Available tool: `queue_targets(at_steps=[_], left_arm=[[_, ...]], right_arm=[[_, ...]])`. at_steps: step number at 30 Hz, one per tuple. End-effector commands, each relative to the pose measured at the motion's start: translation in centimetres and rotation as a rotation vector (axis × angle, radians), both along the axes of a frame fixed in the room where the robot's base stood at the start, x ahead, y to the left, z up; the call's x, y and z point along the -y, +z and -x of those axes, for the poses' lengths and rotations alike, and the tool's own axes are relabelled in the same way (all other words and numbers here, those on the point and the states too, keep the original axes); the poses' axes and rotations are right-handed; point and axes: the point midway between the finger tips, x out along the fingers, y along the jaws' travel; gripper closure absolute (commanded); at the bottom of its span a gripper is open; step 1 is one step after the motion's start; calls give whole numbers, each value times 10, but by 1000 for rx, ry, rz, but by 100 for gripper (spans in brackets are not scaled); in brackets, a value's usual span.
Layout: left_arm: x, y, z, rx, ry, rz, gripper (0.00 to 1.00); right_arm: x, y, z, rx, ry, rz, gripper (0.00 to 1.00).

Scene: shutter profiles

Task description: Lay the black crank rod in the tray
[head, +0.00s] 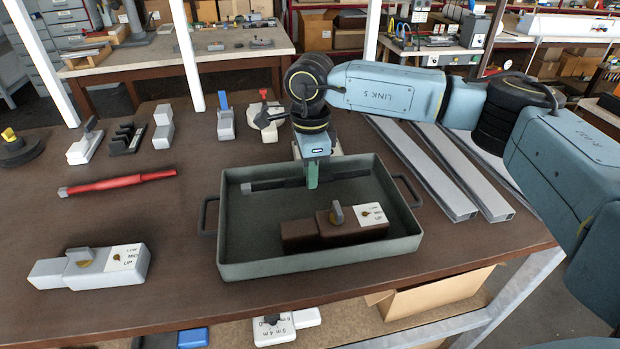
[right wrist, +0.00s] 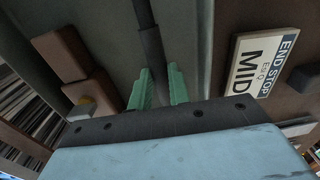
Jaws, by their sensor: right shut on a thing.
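The black crank rod (head: 268,185) lies crosswise in the far part of the grey-green tray (head: 232,268), inside its walls. My right gripper (head: 312,181) reaches down from above and is shut on the rod near its middle. The rod (right wrist: 148,45) also shows in the right wrist view, running up from between the green fingers (right wrist: 159,88). I cannot tell whether the rod touches the tray floor. A brown block (head: 302,236) with a grey knob and a white label sits in the near part of the tray. My left gripper is not in view.
A red rod (head: 118,182) lies left of the tray. A white labelled block (head: 90,267) stands at the near left. Several small fixtures stand behind, including a grey one with a blue lever (head: 226,122). Long metal profiles (head: 436,175) lie right of the tray.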

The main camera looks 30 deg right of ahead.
Motion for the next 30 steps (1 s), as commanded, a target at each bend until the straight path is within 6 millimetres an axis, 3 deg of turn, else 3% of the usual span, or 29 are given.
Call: queue_targets(at_steps=[5,15,16,21,30], left_arm=[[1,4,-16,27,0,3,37],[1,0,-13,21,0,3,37],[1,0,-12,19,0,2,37],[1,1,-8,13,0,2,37],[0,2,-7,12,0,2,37]], right_arm=[[0,-23,0,-3,0,0,100],[0,-28,0,-1,0,0,100],[0,-28,0,-1,0,1,80],[0,-27,0,-1,0,1,60],[0,-25,0,-1,-1,1,60]])
